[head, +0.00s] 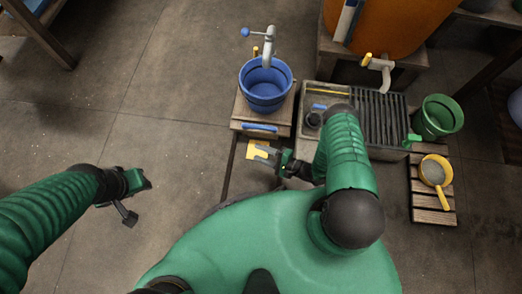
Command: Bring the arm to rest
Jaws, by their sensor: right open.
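My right arm reaches forward and bends left across the front of the sink. My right gripper (264,153) is open, pointing left, just below the wooden stand with the blue bucket. A small yellow piece (257,150) shows at its jaws; I cannot tell whether they touch it. My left arm comes in from the left, and my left gripper (138,196) hangs over bare floor. Its fingers are small and dark, and I cannot tell whether they are open or shut.
A blue bucket (266,86) stands on a wooden stand (240,111) under a tap (268,45). A sink with a ribbed drainer (379,115) is beside it. A green bucket (437,117) and a yellow scoop (435,171) are at right. The left floor (130,110) is clear.

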